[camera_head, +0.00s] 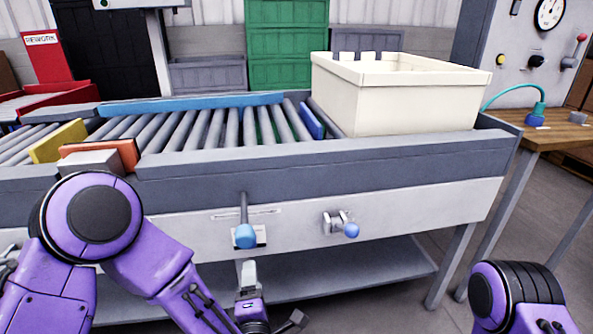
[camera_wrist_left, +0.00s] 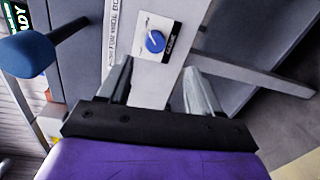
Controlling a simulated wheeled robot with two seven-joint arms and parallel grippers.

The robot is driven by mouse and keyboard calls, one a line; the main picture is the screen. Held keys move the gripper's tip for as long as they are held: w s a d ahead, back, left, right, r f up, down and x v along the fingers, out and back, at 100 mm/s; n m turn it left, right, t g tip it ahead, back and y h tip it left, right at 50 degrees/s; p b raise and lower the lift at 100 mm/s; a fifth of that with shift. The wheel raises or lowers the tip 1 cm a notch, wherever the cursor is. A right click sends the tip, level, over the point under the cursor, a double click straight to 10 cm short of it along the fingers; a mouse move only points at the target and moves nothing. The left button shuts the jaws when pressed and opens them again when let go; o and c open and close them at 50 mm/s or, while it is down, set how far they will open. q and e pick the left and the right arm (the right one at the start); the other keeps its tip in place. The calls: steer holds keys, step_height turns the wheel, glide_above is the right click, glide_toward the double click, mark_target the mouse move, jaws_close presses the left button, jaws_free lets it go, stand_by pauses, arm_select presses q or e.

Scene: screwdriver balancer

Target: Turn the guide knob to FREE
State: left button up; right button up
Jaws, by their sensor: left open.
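In the left wrist view a round blue knob (camera_wrist_left: 155,41) with a white pointer line sits on a small white plate (camera_wrist_left: 149,18). In the head view my left gripper (camera_head: 270,298) is low in front of the conveyor. There the plate (camera_head: 262,237) shows partly behind the blue grip of a lever (camera_head: 245,236), and the knob seems hidden. My right gripper is out of view.
The lever's blue grip (camera_wrist_left: 25,53) sticks out at the left of the wrist view. A small handle with a blue ball (camera_head: 350,230) is on the front panel to the right. A cream box (camera_head: 408,105) stands on the conveyor. A shelf (camera_head: 350,275) runs below.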

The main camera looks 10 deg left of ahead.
arm_select(q)
steer(key=s+a+f+m+g+h, duration=0.2)
steer(key=s+f+m+g, duration=0.1)
steer(key=f+m, duration=0.4)
steer(key=s+a+f+m+g+h, duration=0.1)
steer(key=s+a+f+m+g, duration=0.2)
steer(key=f, duration=0.5)
steer(key=s+a+f+m+g+y, duration=0.1)
steer(key=s+a+f+m+g, duration=0.1)
steer(key=s+a+f, duration=0.3)
steer(key=s+a+f+m+g, duration=0.1)
steer(key=s+a+f+g, duration=0.15)
steer(key=s, duration=0.55)
steer(key=s+a+f+m+g+y, duration=0.1)
steer(key=s+a+f+m+g, duration=0.1)
steer(key=s+a+f+g, duration=0.3)
step_height(320, 180, up, 24)
steer(key=s+t+p, duration=0.2)
steer(key=p, duration=2.1)
steer(key=shift+s+d+f, duration=0.25)
steer(key=shift+s+d, duration=0.1)
steer(key=shift+d, duration=0.1)
